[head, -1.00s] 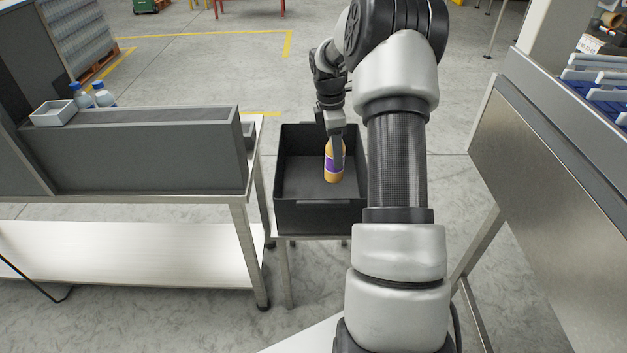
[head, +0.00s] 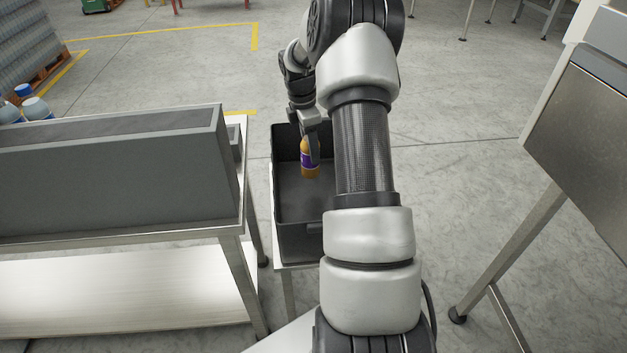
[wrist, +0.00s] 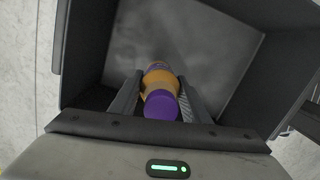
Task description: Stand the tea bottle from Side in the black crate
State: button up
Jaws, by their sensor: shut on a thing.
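The tea bottle (head: 307,160) is orange with a purple label, and it is upright inside the black crate (head: 298,236). My gripper (head: 310,137) is shut on its upper part from above. In the wrist view the bottle (wrist: 158,80) shows its purple cap towards me, between the two fingers of my gripper (wrist: 160,97). The crate's floor (wrist: 180,45) shows bare around it. I cannot tell whether the bottle's base touches the crate floor.
The crate stands on a small stand between a grey-sided steel table (head: 110,165) on the left and a steel-panelled machine (head: 585,130) on the right. Blue-capped bottles (head: 35,106) stand beyond the grey side. My arm hides the crate's right part.

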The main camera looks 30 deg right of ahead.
aim_at(311, 167)
notch_tip(311, 167, down, 7)
jog(key=shift+f+b, duration=0.15)
jog(key=shift+b, duration=0.75)
jog(key=shift+f, duration=0.1)
jog(key=o, duration=1.3)
jog(key=shift+c, duration=0.2)
notch_tip(311, 167, up, 12)
jog(key=a+p, duration=0.1)
jog(key=p, duration=0.2)
jog(key=shift+w+a, duration=0.2)
jog(key=shift+s, duration=0.1)
